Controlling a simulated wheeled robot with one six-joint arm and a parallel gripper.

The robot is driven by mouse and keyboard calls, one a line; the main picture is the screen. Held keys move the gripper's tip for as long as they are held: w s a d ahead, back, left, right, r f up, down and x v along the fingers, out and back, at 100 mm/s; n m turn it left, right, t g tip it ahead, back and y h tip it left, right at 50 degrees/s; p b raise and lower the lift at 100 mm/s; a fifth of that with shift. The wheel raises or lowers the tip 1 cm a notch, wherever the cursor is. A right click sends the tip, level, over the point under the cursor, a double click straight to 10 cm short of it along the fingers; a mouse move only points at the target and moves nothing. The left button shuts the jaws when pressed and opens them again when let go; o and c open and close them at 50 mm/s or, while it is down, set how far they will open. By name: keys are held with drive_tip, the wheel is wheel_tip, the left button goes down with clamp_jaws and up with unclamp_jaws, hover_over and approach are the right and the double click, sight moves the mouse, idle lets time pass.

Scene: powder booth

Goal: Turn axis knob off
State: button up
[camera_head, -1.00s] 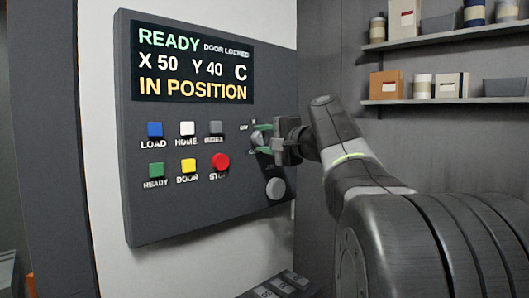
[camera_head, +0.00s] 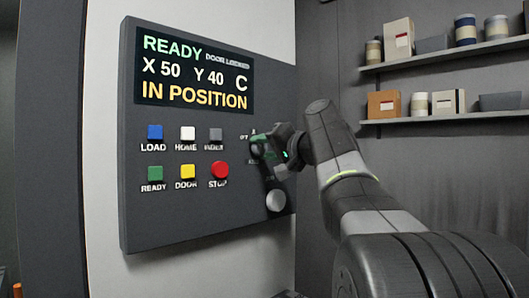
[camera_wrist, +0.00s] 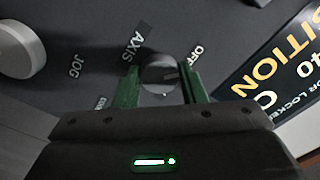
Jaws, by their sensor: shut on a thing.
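The axis knob (camera_wrist: 158,74) is a round grey knob with a pale pointer line, set in the dark control panel (camera_head: 190,225). In the wrist view it sits between the green fingers of my gripper (camera_wrist: 162,84), with the AXIS label to its left and the OFF label to its upper right.
A large round jog knob (camera_head: 276,200) is just below my gripper. The red stop button (camera_head: 220,169) and several coloured buttons lie to its left. The display (camera_head: 195,68) reads READY, X 50, Y 40, C, IN POSITION. Shelves (camera_head: 450,53) with boxes and jars hang behind right.

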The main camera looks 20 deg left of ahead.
drive_tip(key=shift+f, duration=0.1)
idle(0.3)
drive_tip(key=o, duration=1)
drive_tip(key=b+v, duration=0.1)
drive_tip(key=v, duration=1.3)
drive_tip(key=shift+w+a, duration=0.1)
drive_tip(key=shift+a, duration=0.1)
drive_tip(key=p+x, duration=0.1)
drive_tip(key=x, duration=1.2)
drive_tip(key=shift+a, duration=0.3)
